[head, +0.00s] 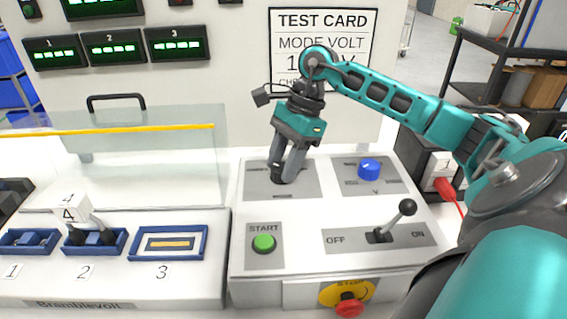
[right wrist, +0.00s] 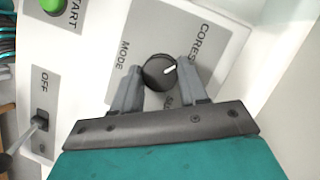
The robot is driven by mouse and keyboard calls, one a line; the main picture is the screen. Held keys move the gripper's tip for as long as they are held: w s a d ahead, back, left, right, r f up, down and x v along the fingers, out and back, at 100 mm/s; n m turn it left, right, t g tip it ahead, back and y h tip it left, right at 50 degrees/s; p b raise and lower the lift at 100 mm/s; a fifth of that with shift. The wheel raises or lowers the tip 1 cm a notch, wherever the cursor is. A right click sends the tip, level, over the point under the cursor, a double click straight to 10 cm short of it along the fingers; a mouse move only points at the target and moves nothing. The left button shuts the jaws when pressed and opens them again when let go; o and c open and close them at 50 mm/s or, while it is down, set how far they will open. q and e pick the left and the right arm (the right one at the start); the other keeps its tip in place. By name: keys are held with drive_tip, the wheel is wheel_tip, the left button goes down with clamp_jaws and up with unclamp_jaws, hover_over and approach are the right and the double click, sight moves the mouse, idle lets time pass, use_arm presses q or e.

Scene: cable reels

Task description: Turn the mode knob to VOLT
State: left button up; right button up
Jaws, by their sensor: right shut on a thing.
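The black mode knob (head: 278,179) stands on a grey plate at the back left of the console's top. In the right wrist view the knob (right wrist: 154,76) carries a white pointer mark that points right and slightly up, towards the side with the CORES label. The word MODE is printed on the other side; another label is partly hidden by a finger. My right gripper (head: 284,170) reaches down from above and is shut on the knob, one finger on each side (right wrist: 161,70). The test card (head: 322,22) behind reads MODE VOLT, partly covered by my arm. My left gripper is out of view.
A blue knob (head: 369,168) sits right of the mode knob. A green START button (head: 264,242), an OFF/ON lever (head: 405,210) and a red stop button (head: 349,306) are nearer. A clear guard (head: 150,165) with a yellow edge stands left.

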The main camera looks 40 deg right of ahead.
drive_tip(key=m+t+b, duration=0.1)
drive_tip(key=m+b, duration=0.1)
drive_tip(key=m, duration=0.1)
drive_tip(key=shift+s+f+h+b, duration=0.1)
drive_tip(key=shift+f+h+b, duration=0.05)
drive_tip(key=shift+h+b, duration=0.15)
drive_tip(key=m+t+b, duration=0.1)
drive_tip(key=m, duration=0.2)
drive_tip(key=shift+h+b, duration=0.3)
drive_tip(key=shift+m+t+b, duration=0.3)
drive_tip(key=shift+m+b, duration=0.1)
drive_tip(key=shift+m, duration=0.5)
drive_tip(key=shift+s+a+m+h, duration=0.1)
drive_tip(key=shift+m+h, duration=0.3)
drive_tip(key=shift+m, duration=0.2)
drive_tip(key=shift+r+m+t+b, duration=0.2)
drive_tip(key=shift+m+t+b, duration=0.15)
drive_tip(key=shift+m, duration=0.35)
drive_tip(key=shift+h, duration=0.3)
drive_tip(key=o, duration=1)
drive_tip(key=shift+o, duration=0.2)
